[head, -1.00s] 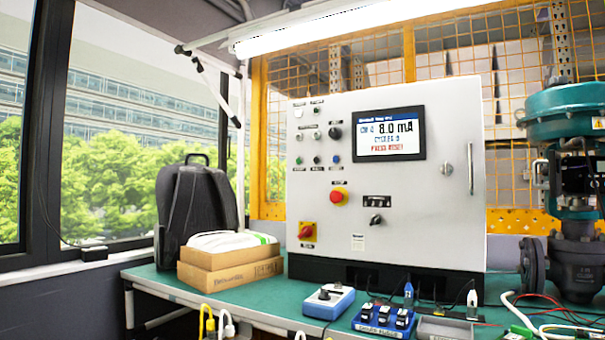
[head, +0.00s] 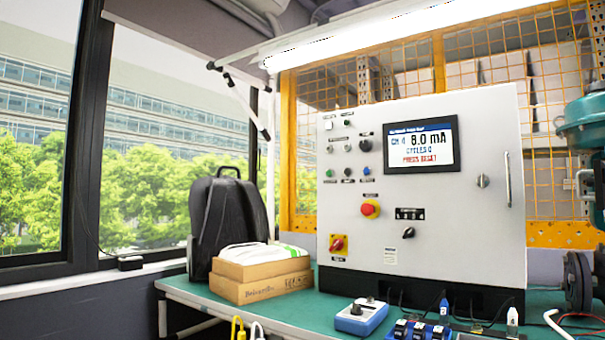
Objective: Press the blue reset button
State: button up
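The blue reset button (head: 366,171) is a small round blue button on the front of a light grey control cabinet (head: 460,235). It sits at the right end of a row with a green button (head: 329,173) and a black one (head: 347,172), left of the screen. The screen (head: 421,147) reads "CH 4 8.0 mA" with "PRESS RESET" in red below. Nothing covers the button. My gripper is not in view.
A red emergency knob on yellow (head: 370,209) and a red-yellow switch (head: 338,243) are below the buttons. Cardboard boxes (head: 262,290) and a black backpack (head: 228,216) stand left of the cabinet. A blue device (head: 361,317) lies on the green bench (head: 325,310) in front.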

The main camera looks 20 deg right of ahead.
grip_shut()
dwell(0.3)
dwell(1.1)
